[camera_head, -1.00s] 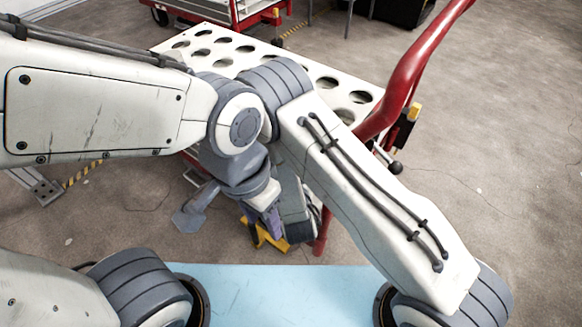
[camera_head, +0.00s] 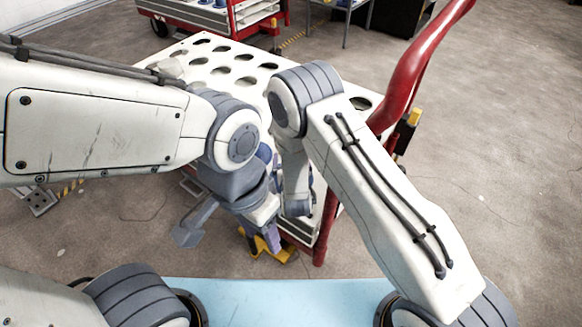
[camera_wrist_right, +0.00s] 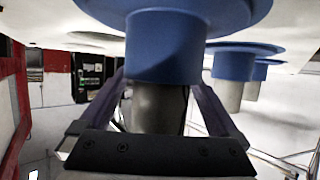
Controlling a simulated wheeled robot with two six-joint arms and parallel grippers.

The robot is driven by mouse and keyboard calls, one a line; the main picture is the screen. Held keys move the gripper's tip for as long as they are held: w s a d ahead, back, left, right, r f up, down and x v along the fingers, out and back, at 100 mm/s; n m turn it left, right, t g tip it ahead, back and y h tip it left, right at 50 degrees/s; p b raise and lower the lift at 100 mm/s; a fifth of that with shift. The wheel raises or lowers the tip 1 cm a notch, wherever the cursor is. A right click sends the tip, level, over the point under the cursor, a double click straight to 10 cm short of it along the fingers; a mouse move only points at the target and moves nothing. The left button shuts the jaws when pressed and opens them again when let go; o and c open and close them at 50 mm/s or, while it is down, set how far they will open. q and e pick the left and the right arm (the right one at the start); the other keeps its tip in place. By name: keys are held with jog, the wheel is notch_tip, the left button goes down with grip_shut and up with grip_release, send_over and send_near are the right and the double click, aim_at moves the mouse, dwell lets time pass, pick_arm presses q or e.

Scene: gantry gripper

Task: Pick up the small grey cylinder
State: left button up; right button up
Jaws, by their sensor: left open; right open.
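In the right wrist view, a small grey cylinder (camera_wrist_right: 158,106) extends below a blue collar (camera_wrist_right: 163,48) under a pale surface. My right gripper (camera_wrist_right: 160,88) is open, with one dark finger on each side of this cylinder; I cannot tell whether either finger touches it. In the head view, my right arm bends down at the near side of the white cart, and its gripper is hidden.
More blue collars with grey ends (camera_wrist_right: 229,92) hang to the right in the wrist view. The white perforated cart top (camera_head: 178,48) and its red handle (camera_head: 410,75) are close to my arms. A red cart (camera_head: 250,14) stands behind. Floor at right is clear.

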grip_shut()
jog(key=shift+r, duration=0.1)
notch_tip(320, 180, up, 10)
jog(key=p, duration=0.3)
jog(key=shift+p, duration=0.3)
